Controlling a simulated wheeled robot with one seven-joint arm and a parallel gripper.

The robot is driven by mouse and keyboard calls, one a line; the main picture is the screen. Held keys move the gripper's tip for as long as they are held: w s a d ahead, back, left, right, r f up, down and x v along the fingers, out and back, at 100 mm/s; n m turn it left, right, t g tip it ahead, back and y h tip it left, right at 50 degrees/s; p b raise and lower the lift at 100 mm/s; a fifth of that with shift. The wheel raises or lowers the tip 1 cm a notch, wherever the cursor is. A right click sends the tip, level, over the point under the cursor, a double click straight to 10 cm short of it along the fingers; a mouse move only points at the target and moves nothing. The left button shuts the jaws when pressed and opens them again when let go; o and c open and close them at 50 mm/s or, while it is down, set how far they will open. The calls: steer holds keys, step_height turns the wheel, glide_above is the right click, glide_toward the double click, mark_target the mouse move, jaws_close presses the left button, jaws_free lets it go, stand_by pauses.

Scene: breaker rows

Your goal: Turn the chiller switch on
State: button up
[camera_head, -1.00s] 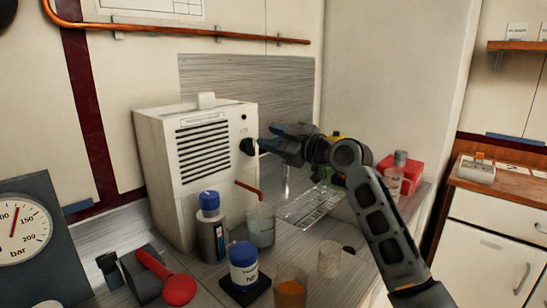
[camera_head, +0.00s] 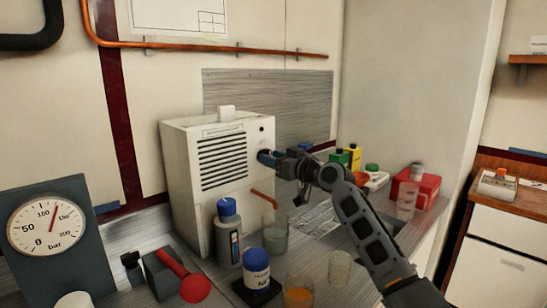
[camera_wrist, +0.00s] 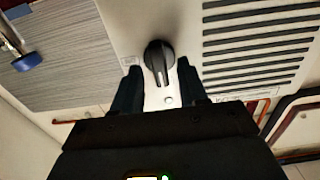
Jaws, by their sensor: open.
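The chiller (camera_head: 215,205) is a white box with dark vent slots, standing on the bench against the wall. Its switch is a black rotary knob (camera_wrist: 158,60) on the front face, beside the slots in the wrist view. In the head view my fingers hide the knob. My gripper (camera_head: 264,156) reaches the chiller's front face from the right. In the wrist view my gripper (camera_wrist: 157,68) is open, with one blue-grey finger on each side of the knob. I cannot tell whether either finger touches it.
A blue-capped bottle (camera_head: 228,240), a beaker (camera_head: 275,238) and a blue-lidded jar (camera_head: 257,268) stand before the chiller. A red box (camera_head: 425,188) is at right.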

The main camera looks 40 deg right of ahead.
steer(key=shift+w, duration=0.15)
steer(key=shift+c, duration=0.4)
jaws_close()
steer(key=shift+d+f+m+p, duration=0.1)
steer(key=shift+m+p, duration=0.75)
steer(key=shift+m, duration=2.15)
steer(key=shift+d+f+m+p, duration=0.1)
steer(key=shift+m+p, duration=0.8)
steer(key=shift+m, duration=2.1)
steer(key=shift+d+f+m+p, duration=0.1)
steer(key=shift+m+p, duration=0.75)
steer(key=shift+m, duration=2.15)
